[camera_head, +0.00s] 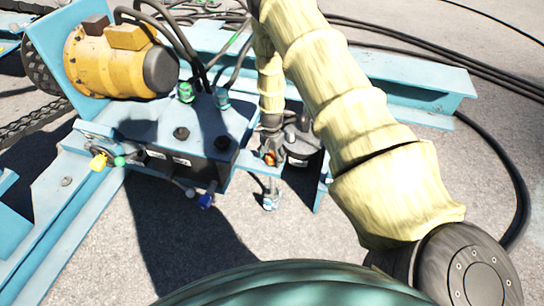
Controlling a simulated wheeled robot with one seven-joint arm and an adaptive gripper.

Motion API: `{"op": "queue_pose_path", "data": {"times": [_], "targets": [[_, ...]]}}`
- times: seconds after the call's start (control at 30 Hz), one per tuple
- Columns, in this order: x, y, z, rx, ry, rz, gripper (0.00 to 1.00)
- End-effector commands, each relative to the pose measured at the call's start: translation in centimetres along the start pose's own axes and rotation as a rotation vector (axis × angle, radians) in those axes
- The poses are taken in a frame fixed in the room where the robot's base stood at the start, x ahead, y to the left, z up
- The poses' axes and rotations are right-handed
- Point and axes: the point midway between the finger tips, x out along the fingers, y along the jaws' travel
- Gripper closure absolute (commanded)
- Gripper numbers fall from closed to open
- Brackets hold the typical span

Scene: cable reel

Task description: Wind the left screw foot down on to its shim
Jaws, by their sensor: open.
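My gripper (290,148) is open at the end of my yellow-sleeved arm, pointing down just above and slightly right of the screw foot. A small orange part shows beside it. The fingertips are partly hidden, and I cannot tell whether they surround the screw or touch it.
A valve with a blue handle (207,196) sticks out near the foot. Blue beams (425,82) run behind. A black cable (510,175) lies at right. Grey ground in front is clear.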

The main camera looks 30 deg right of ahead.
Motion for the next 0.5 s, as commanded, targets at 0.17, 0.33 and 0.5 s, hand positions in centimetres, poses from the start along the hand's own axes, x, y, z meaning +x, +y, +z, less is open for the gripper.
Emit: {"op": "queue_pose_path", "data": {"times": [0.17, 0.33, 0.5], "targets": [[-0.7, -0.1, 0.0, 0.0, 0.0, -0.001, 0.34], [-2.8, -0.1, 0.0, 0.0, 0.0, -0.002, 0.34], [-5.6, -0.1, 0.0, -0.001, 0.001, -0.002, 0.34]]}}
